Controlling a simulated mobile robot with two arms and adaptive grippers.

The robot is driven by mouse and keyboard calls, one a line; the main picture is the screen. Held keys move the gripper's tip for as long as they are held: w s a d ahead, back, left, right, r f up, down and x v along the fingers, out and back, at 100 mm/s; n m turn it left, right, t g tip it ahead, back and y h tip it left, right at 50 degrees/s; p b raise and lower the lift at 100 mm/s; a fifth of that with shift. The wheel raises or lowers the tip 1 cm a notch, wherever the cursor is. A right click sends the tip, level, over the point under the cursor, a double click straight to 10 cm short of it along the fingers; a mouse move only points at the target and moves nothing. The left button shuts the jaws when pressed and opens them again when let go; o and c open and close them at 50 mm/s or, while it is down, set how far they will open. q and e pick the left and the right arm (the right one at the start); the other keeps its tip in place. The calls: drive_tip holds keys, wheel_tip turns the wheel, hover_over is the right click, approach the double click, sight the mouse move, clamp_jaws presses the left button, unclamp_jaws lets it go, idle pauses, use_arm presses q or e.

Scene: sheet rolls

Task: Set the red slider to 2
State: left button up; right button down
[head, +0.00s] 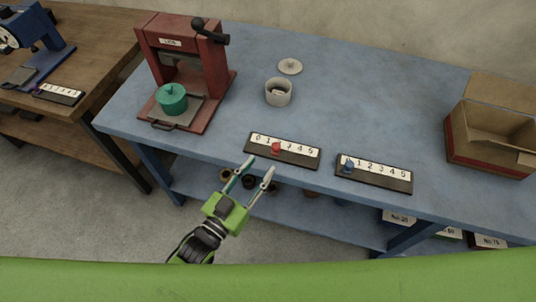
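The red slider (276,148) is a small red knob on a dark strip (290,158) with a white number scale, near the front edge of the blue table. The knob stands where the 2 would be, between the visible 1 and 3, and seems to cover that number. My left gripper (260,166) is open and empty, in front of the strip at the table's front edge. Its fingertips are close to the strip but appear apart from the knob. My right gripper is not in view.
A second strip with a blue knob (348,167) near 0 lies to the right. A red press (188,62) holds a green pot (172,99). A grey cup (278,92), its lid (290,66) and a cardboard box (490,138) stand on the blue table (370,100).

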use_arm(q)
drive_tip(key=v, duration=0.2)
drive_tip(key=shift+s+a, duration=0.15)
drive_tip(key=shift+s, duration=0.05)
idle(0.4)
drive_tip(key=s+a+f+n+g+y, duration=0.1)
drive_tip(key=s+a+f+g+y, duration=0.2)
drive_tip(key=f, duration=0.8)
drive_tip(key=s+a+f+n+g+y, duration=0.1)
drive_tip(key=s+a+f+y, duration=0.15)
drive_tip(key=a+f, duration=0.55)
drive_tip(key=s+a+f+g+y, duration=0.2)
drive_tip(key=s+f, duration=0.1)
drive_tip(key=f, duration=1)
drive_tip(key=s+a+f+g, duration=0.2)
drive_tip(key=s+f, duration=0.2)
drive_tip(key=s, duration=0.4)
drive_tip(key=s+a+f+n+g+y, duration=0.1)
drive_tip(key=s+a+f+g, duration=0.1)
drive_tip(key=s+f, duration=0.3)
drive_tip(key=s+a+f+n+g+y, duration=0.1)
drive_tip(key=s+a+f+g, duration=0.2)
drive_tip(key=s, duration=1)
wheel_tip(320, 180, down, 3)
drive_tip(key=shift+r+g, duration=0.25)
drive_tip(key=shift+g, duration=0.25)
